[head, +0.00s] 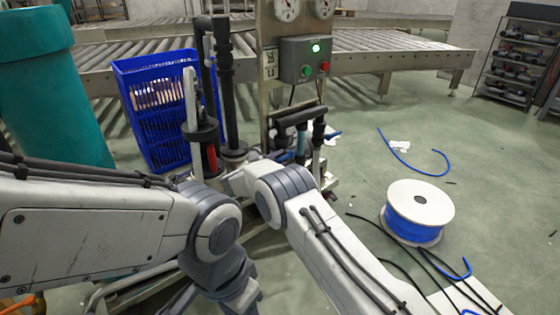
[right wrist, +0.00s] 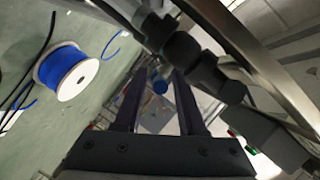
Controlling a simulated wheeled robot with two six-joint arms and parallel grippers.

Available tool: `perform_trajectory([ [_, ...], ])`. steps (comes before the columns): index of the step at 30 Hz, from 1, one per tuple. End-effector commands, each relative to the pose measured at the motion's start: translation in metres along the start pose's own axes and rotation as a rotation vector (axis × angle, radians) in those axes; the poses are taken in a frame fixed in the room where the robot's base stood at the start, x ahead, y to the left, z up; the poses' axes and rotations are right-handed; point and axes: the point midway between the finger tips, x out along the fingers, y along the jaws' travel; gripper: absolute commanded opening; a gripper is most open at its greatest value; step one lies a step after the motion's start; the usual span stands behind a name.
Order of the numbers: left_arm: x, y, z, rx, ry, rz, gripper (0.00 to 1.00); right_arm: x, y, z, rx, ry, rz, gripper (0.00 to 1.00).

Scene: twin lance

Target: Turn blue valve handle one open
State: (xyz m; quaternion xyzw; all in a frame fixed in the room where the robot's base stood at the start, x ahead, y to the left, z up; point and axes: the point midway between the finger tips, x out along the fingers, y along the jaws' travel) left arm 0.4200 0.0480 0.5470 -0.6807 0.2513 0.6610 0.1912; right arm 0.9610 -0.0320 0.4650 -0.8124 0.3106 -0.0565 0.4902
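A small round blue part (right wrist: 160,87), which looks like the blue valve handle, shows in the right wrist view beyond and between the fingers of my right gripper (right wrist: 157,80). The gripper is open, its two dark fingers apart. I cannot tell whether either finger touches the blue part. In the head view the right gripper (head: 284,156) is small, dark and mostly hidden behind my right arm, close to the pipes under the control box. A red handle (head: 212,158) sits on the left pipe. My left arm bends down at the bottom; its gripper is out of frame.
Black pipe fittings (right wrist: 190,60) stand close on the right in the wrist view. The control box (head: 305,60) with a green light is above the pipes. A blue crate (head: 165,105) stands left, a cable spool (head: 418,208) right. Open floor lies beyond it.

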Motion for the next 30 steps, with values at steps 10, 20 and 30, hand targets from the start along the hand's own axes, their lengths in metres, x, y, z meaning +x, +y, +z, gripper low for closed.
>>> perform_trajectory([
  [10, 0.0, 0.0, 0.0, 0.0, 0.0, 0.0, 0.51, -0.0004, 0.0003, 0.0003, -0.001, 0.0, 0.0, 0.0],
  [20, 0.0, 0.0, 0.0, 0.0, 0.0, 0.0, 0.51, -0.0007, 0.0003, 0.0005, -0.001, 0.0, 0.0, 0.0],
  [30, 0.0001, 0.0, 0.0, 0.0, 0.0, 0.0, 0.51, -0.0008, 0.0003, 0.0006, 0.0, -0.001, 0.0, 0.0],
])
